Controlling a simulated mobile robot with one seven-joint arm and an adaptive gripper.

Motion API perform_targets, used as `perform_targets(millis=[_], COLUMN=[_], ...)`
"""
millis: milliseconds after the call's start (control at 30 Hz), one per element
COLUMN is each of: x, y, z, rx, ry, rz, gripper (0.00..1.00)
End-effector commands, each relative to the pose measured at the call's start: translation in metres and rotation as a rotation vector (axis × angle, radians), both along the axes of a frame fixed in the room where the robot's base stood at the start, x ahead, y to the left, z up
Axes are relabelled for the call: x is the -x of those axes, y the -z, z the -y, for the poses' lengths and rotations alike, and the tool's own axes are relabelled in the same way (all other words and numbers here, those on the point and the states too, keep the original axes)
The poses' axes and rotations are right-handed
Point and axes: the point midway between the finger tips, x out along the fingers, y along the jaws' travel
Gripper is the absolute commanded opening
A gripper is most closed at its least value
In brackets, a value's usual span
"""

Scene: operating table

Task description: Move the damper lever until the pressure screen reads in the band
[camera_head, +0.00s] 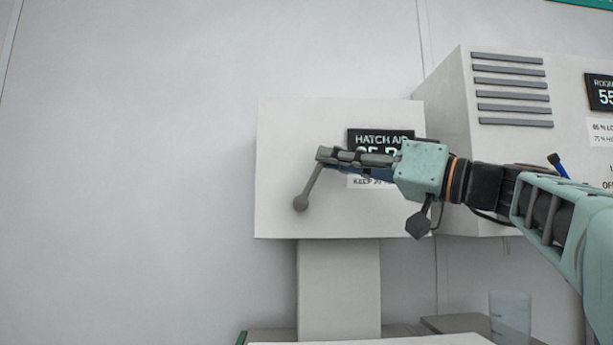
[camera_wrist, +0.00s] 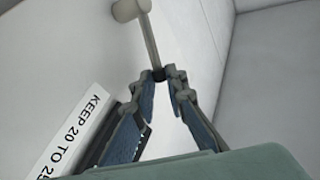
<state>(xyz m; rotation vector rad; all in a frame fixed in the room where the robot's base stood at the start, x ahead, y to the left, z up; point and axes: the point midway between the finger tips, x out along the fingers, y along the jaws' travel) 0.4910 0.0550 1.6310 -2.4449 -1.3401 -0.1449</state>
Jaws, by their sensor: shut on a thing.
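The damper lever (camera_head: 312,184) is a grey rod on a white box, with its round hub at the lower left and the rod slanting up to the right. In the wrist view the lever (camera_wrist: 149,38) runs from its hub down to a dark tip between my fingers. My gripper (camera_head: 324,155) is shut on that tip; its fingertips (camera_wrist: 163,84) also show in the wrist view. The black pressure screen (camera_head: 381,135) is headed HATCH AIR. My gripper covers most of its digits, so I cannot read the value.
A label (camera_wrist: 82,125) beside my fingers reads KEEP 20 TO 25, with its end hidden. A vented white cabinet (camera_head: 455,120) with another screen (camera_head: 602,92) stands at the right. A translucent cup (camera_head: 510,318) stands below. The wall at the left is clear.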

Motion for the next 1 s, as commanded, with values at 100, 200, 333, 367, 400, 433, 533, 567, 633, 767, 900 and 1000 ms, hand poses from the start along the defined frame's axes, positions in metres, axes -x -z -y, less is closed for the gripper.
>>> perform_targets(millis=[100,200,333,367,400,433,533,567,633,767,900,1000], x=[-0.0002,-0.0002,-0.0001,-0.0001,-0.0001,-0.0001,-0.0001,-0.0001,0.0000,0.0000,0.0007,0.0050], y=[0.0028,0.0014,0.0009,0.0009,0.0009,0.0009,0.0009,0.0009,0.0010,0.0011,0.0014,0.0033], z=[0.0017,0.0020,0.0019,0.0019,0.0019,0.0019,0.0018,0.0018,0.0017,0.0017,0.0028,0.0090], rx=[-0.017,-0.022,-0.021,-0.021,-0.021,-0.021,-0.021,-0.021,-0.021,-0.020,-0.021,-0.021], ry=[0.000,0.000,0.000,0.000,0.000,0.000,0.000,0.000,-0.001,-0.001,0.000,0.000], rz=[-0.001,-0.001,-0.002,-0.002,-0.002,-0.002,-0.002,-0.002,0.000,-0.001,-0.001,-0.001], gripper=[0.00,0.00,0.00,0.00,0.00,0.00,0.22,0.26,0.30,0.30,0.30,0.30])
